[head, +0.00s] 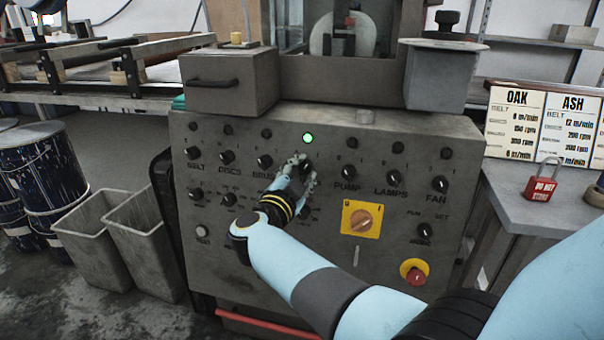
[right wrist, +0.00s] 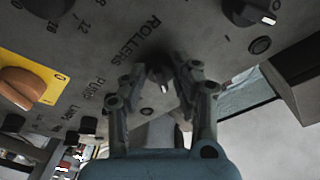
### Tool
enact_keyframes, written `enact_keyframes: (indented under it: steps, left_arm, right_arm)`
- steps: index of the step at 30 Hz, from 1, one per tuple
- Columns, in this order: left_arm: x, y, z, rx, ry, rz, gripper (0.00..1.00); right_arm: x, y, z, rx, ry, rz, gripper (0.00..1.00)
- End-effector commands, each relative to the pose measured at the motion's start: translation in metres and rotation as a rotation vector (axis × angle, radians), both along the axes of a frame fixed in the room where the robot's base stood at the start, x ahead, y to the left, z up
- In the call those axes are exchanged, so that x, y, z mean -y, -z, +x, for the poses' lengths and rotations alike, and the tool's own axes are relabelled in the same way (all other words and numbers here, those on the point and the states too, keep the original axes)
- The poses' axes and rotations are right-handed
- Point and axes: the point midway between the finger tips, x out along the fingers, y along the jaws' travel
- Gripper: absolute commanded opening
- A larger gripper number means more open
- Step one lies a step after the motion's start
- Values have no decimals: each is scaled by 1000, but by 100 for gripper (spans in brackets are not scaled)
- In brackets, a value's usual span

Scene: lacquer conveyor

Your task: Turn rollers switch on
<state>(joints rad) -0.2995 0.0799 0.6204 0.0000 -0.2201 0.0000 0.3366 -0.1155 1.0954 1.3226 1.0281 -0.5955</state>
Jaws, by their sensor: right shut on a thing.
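The rollers switch is a small dark knob on the grey control panel (head: 290,245). In the right wrist view the rollers switch (right wrist: 158,78) sits between my fingertips, beside the printed word ROLLERS. My right gripper (head: 303,168) reaches the panel and hides most of that knob and its label in the head view. In the right wrist view my right gripper (right wrist: 163,75) is shut on the knob. A green lamp (head: 308,139) above the gripper is lit. My left gripper is not seen.
Nearby knobs are brush (head: 264,162) on the left and pump (head: 347,170) on the right. Below are a yellow-backed orange rotary switch (head: 361,219) and a red stop button (head: 414,272). A red padlock (head: 541,183) stands on the right bench.

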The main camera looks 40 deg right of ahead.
Motion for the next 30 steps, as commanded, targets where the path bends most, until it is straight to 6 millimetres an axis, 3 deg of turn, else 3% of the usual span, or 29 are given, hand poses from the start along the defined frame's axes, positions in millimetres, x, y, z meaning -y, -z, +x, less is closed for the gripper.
enact_keyframes:
  steps: [16, 17, 21, 30]
  left_arm:
    - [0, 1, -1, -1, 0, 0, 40]
    - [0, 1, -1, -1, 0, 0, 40]
    - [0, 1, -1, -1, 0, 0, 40]
    - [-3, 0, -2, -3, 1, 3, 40]
  right_arm:
    - [-1, 2, 0, 15, 4, 19, 0]
    - [-1, 2, 0, 15, 4, 19, 33]
    - [-1, 1, 0, 15, 4, 18, 51]
    - [0, -1, 0, 17, 4, 17, 52]
